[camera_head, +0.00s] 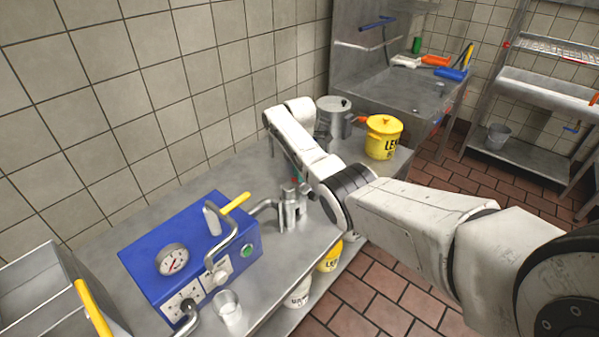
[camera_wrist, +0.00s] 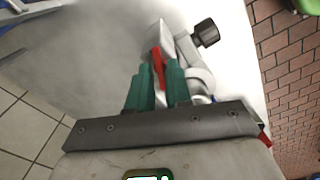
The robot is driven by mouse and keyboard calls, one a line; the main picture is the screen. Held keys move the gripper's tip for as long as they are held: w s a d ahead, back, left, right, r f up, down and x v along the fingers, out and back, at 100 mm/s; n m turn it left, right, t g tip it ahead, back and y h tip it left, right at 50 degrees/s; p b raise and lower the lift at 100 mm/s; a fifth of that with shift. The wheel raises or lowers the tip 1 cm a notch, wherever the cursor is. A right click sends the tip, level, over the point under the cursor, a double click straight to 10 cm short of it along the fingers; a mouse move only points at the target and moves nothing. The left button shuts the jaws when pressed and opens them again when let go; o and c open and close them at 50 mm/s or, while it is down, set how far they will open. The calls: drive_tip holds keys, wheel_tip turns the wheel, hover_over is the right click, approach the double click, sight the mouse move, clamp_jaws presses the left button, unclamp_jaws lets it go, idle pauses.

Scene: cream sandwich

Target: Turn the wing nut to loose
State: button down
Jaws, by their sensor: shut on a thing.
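In the wrist view my gripper (camera_wrist: 160,74) has two green fingers shut on a narrow red piece, which looks like the wing nut (camera_wrist: 157,60). The red piece sits by a pale metal fitting with a dark round knob (camera_wrist: 206,33) to its right. In the head view my arm reaches down to an upright metal fitting (camera_head: 291,208) on the steel counter, right of the blue machine (camera_head: 190,250). The fingers there are mostly hidden behind my arm, with only a small hint of red and green. How loose the nut is cannot be told.
The steel counter (camera_head: 320,238) ends in a front edge above the brick floor. A yellow bucket (camera_head: 382,140) and a metal pot (camera_head: 335,117) stand behind my arm. A clear cup (camera_head: 228,308) stands before the blue machine, with a metal bin (camera_head: 40,290) at left.

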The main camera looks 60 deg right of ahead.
drive_tip(key=shift+r+n, duration=0.1)
drive_tip(key=shift+n, duration=0.4)
drive_tip(key=shift+w, duration=0.1)
drive_tip(key=c, duration=1.2)
unclamp_jaws()
drive_tip(key=shift+c, duration=0.2)
wheel_tip(320, 180, up, 11)
drive_tip(key=b, duration=0.1)
drive_tip(key=shift+f, duration=0.2)
